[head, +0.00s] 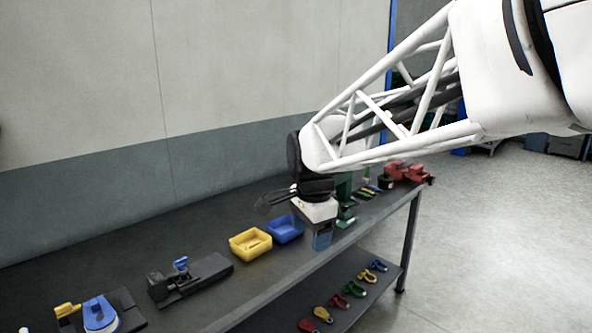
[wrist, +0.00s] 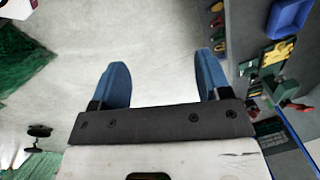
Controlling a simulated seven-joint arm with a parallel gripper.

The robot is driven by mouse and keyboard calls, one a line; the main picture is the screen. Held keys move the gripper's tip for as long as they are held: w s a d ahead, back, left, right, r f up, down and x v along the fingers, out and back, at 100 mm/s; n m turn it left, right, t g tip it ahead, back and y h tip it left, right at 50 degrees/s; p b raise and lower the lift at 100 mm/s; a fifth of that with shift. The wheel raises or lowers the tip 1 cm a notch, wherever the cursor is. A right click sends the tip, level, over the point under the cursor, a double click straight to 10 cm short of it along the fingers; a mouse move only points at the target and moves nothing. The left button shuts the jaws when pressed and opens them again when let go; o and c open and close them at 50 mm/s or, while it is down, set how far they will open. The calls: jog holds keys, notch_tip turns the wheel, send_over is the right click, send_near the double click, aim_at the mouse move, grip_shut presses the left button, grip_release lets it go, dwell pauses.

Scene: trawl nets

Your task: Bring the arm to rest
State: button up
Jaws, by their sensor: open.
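My gripper (head: 322,241) hangs at the end of my white lattice arm, beside the front edge of the dark workbench (head: 185,225) in the head view. In the wrist view my gripper (wrist: 162,78) has its two blue fingers wide apart. Only pale floor shows between them, and nothing is held. The head view shows the fingers partly side-on, below the white wrist body. My arm hides part of the bench's far end and the wall behind it.
On the bench are a yellow bin (head: 250,243), a blue bin (head: 284,229), a black fixture with a blue clamp (head: 190,278) and a red vice (head: 405,172). Several coloured shackles (head: 338,300) lie on the lower shelf. Green netting (wrist: 30,65) lies across open floor.

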jog(key=s+d+f+n, duration=0.2)
jog(key=s+d+n, duration=0.2)
jog(key=s, duration=0.4)
jog(key=s+d+f+n, duration=0.1)
jog(key=s+d+n, duration=0.3)
jog(key=s+d, duration=0.2)
jog(key=s+d+f+n+t, duration=0.1)
jog(key=s+d, duration=0.4)
jog(key=s, duration=0.5)
jog(key=f+n, duration=0.1)
jog(key=n, duration=0.1)
jog(key=shift+s+d+f+n, duration=0.2)
jog(key=shift+f+n, duration=0.1)
jog(key=shift+n, duration=0.1)
jog(key=shift+h, duration=0.3)
